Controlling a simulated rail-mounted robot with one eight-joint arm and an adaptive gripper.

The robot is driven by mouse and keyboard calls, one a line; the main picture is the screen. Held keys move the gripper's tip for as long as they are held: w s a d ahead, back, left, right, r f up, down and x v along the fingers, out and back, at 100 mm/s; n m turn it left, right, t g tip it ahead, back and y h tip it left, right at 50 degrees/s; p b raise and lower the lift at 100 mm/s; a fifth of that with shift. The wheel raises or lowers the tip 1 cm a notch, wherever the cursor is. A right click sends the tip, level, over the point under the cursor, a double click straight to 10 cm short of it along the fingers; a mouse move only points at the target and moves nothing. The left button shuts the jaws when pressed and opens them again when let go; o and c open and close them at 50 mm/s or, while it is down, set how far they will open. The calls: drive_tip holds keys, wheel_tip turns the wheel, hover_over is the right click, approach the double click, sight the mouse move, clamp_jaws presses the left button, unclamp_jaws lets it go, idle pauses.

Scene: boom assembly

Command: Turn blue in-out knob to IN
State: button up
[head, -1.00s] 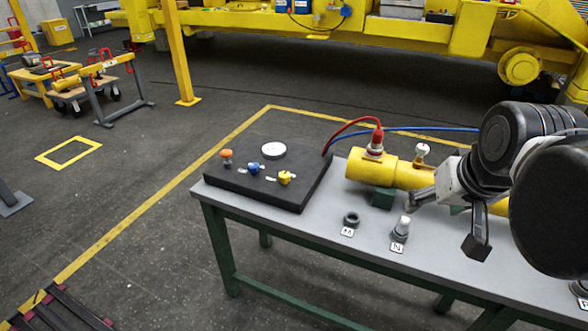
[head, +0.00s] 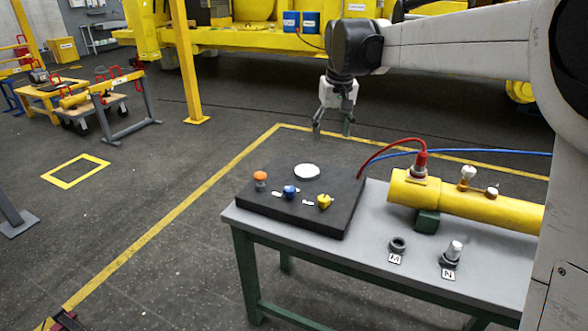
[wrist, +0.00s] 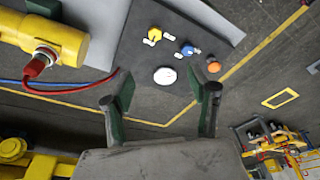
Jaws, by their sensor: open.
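The blue knob (head: 290,191) sits on a black control panel (head: 270,212) at the left end of the table, between an orange knob and a yellow knob. It also shows in the wrist view (wrist: 188,48), past the fingertips. Small white labels lie beside it, too small to read. My gripper (head: 332,128) hangs above and behind the panel's far edge, apart from the knob. In the wrist view my gripper (wrist: 163,97) has its two green-padded fingers spread with nothing between them.
An orange knob (head: 261,177), a yellow knob (head: 324,201) and a white round gauge (head: 307,172) share the panel. A yellow cylinder (head: 470,202) with a red hose fitting (head: 420,160) lies to the right. Sockets marked M (head: 398,244) and N (head: 452,252) stand in front.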

drive_tip(key=w+a+f+g, duration=0.1)
drive_tip(key=w+a+f, duration=0.5)
drive_tip(key=w+f, duration=0.15)
drive_tip(key=n+g, duration=0.2)
hover_over(290, 188)
wheel_tip(290, 188, down, 9)
wheel_tip(290, 188, down, 13)
drive_tip(key=shift+b, duration=0.55)
drive_tip(key=shift+c, duration=0.5)
drive_tip(key=c, duration=1.1)
drive_tip(key=shift+o, duration=0.2)
drive_tip(key=shift+m, duration=0.3)
